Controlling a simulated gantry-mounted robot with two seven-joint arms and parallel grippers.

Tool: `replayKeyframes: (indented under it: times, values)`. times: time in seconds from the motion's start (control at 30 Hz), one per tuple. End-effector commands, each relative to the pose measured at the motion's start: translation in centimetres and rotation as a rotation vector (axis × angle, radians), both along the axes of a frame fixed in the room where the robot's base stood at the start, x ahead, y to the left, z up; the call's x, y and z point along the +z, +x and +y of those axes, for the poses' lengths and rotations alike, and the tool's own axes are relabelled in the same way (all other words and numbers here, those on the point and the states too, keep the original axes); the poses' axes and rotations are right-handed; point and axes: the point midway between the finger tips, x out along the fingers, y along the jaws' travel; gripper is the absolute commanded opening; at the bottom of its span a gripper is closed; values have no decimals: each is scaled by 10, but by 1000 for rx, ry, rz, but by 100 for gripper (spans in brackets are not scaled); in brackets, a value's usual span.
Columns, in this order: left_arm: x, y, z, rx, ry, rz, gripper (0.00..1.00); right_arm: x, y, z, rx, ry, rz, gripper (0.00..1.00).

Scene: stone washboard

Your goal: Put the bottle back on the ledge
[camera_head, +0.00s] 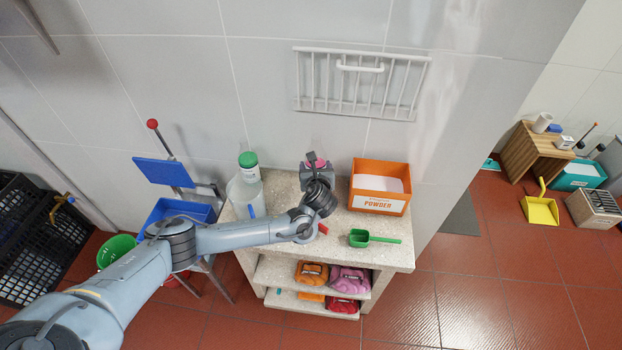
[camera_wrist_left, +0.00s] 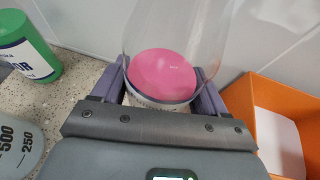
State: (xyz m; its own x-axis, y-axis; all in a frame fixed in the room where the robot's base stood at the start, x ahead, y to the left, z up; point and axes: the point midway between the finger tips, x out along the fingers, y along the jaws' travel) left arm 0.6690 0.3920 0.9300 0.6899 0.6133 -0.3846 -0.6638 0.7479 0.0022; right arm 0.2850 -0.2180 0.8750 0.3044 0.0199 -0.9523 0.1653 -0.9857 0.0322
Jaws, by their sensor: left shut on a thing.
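My left gripper (camera_head: 317,160) is over the back middle of the stone top (camera_head: 380,250), close to the tiled wall. It is shut on the bottle, whose pink part (camera_head: 320,162) shows between the fingers. In the left wrist view the bottle (camera_wrist_left: 163,75) has a round pink face, a pale marked rim and a clear surround between the two fingers (camera_wrist_left: 160,88). My gripper body hides its lower part, so I cannot tell whether it touches the stone. No separate ledge can be told apart from the stone top. My right gripper is out of view.
A green-capped container (camera_head: 248,162) and a clear measuring jug (camera_head: 243,195) stand left of the gripper. An orange powder box (camera_head: 378,205) stands close on the right. A white rack (camera_head: 360,85) hangs on the wall above.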

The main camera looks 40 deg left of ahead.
Motion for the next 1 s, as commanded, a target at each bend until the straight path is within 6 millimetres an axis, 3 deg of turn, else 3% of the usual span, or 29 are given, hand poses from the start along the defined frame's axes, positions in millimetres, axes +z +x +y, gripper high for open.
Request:
replayKeyframes:
  times: [0.1,0.3,0.47,0.7,1.0]
  values:
    - [-12,7,16,1,-2,-2,26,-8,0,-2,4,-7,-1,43]
    - [-17,12,27,-1,-2,-3,26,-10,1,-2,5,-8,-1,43]
    - [-25,13,28,-2,-2,-2,26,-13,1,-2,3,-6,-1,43]
    - [-55,12,27,0,-2,-1,26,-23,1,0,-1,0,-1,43]
    - [-57,13,27,-2,-2,-3,26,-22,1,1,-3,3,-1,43]
